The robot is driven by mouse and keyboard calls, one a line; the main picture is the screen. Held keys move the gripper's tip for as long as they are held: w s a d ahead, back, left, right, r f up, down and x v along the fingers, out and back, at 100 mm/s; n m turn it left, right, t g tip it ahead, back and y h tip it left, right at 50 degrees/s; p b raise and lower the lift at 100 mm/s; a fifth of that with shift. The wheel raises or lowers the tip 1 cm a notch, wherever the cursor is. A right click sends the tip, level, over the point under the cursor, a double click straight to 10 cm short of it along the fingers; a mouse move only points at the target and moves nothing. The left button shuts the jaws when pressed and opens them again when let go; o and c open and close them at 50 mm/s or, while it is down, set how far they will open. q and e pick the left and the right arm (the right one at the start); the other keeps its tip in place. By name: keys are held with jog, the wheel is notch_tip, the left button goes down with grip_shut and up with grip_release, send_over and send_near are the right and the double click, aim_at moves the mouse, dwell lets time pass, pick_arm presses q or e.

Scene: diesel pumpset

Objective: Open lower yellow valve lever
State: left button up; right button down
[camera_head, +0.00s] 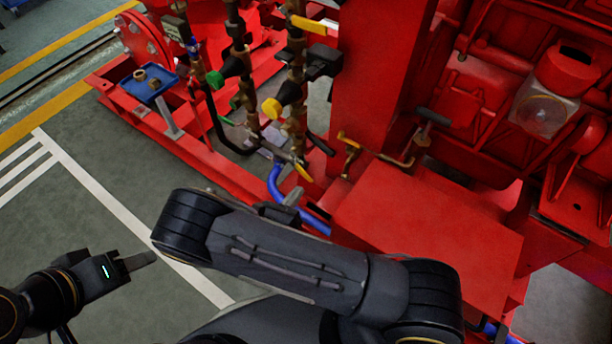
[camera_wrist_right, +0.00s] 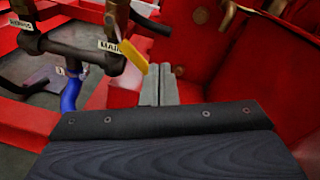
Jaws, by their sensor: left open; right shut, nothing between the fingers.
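The lower yellow valve lever (camera_head: 303,172) sits at the foot of the pipework in the head view, slanting down to the right. In the right wrist view the yellow lever (camera_wrist_right: 133,57) hangs beside a "MAIN" label, just left of my right fingertips. My right gripper (camera_head: 292,194) is shut and empty, close to the lever; whether it touches is unclear. Its two fingers (camera_wrist_right: 158,84) lie together in the wrist view. My right arm hides much of the area below it. My left gripper (camera_head: 140,261) is open and empty over the floor, far left of the lever.
An upper yellow lever (camera_head: 308,25) and a round yellow knob (camera_head: 271,108) are on the pipes above. A blue hose (camera_head: 274,183) runs beside the lever. The red frame and a red box (camera_head: 430,225) stand to the right. A blue tray (camera_head: 149,83) is at upper left.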

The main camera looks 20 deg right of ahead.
jog(key=s+r+n, duration=0.1)
jog(key=n, duration=0.6)
jog(key=n+y+b, duration=0.1)
jog(key=n, duration=1.7)
send_over(308, 180)
jog(key=s, duration=0.4)
jog(key=shift+w+a+f+y+b, duration=0.15)
jog(key=shift+w+a+f+b, duration=0.05)
jog(key=shift+w+f+b, duration=0.3)
jog(key=shift+w+a+f+y+b, duration=0.15)
jog(key=shift+w+f+b, duration=0.2)
jog(key=shift+f, duration=0.2)
jog(key=shift+w+a+f, duration=0.25)
jog(key=shift+f, duration=0.05)
